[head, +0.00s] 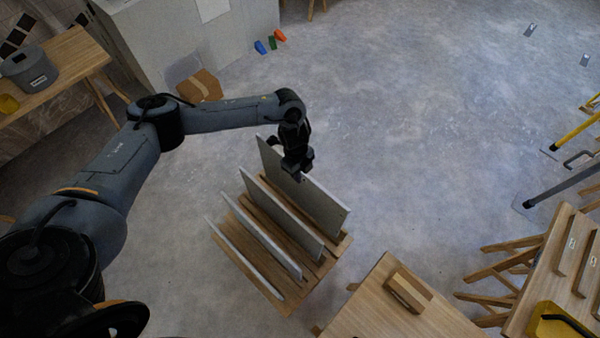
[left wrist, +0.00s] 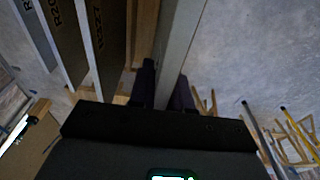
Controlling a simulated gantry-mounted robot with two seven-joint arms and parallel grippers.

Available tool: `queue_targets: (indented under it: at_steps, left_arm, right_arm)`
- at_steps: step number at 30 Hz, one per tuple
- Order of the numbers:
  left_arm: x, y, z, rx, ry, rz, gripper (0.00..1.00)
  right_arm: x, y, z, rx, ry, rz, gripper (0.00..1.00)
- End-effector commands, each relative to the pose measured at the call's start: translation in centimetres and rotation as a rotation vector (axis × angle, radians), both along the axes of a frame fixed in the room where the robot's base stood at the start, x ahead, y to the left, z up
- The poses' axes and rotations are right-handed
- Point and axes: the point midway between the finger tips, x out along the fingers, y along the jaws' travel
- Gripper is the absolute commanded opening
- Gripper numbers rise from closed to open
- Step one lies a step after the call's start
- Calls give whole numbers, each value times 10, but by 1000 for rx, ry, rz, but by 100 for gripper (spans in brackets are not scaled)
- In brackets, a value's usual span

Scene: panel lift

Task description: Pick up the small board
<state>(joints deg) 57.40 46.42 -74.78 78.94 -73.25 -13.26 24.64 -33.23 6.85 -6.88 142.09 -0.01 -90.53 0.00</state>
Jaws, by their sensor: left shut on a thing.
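Several pale boards stand on edge in a wooden rack (head: 252,278) in the head view, stepping up in height from left to right. My left gripper (head: 298,174) is at the top edge of the rightmost, tallest-looking board (head: 322,207). In the left wrist view its two fingers (left wrist: 167,92) lie on either side of this board (left wrist: 177,45) and are shut on it. The board is upright at its place in the rack; whether its lower edge is clear of the rack cannot be told. Which board is the small one is not clear. My right gripper is not in view.
Another board (head: 283,218) stands close beside the held one. A wooden table (head: 372,318) with a small wooden block (head: 408,292) is just right of the rack. A cardboard box (head: 200,86) lies behind my left arm.

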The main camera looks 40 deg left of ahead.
Motion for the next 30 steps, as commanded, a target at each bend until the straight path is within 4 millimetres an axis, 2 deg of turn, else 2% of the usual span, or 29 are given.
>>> queue_targets:
  at_steps: [1,8,21,30]
  left_arm:
    - [-1,-6,9,-3,-2,-3,0]
    - [-8,-26,23,-4,-3,-2,0]
    - [-27,-77,55,-4,-3,-2,0]
    - [-36,-101,68,-3,-3,0,0]
  right_arm:
    - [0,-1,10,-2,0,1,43]
    - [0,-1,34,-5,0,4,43]
    - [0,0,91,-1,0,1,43]
    - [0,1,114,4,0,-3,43]
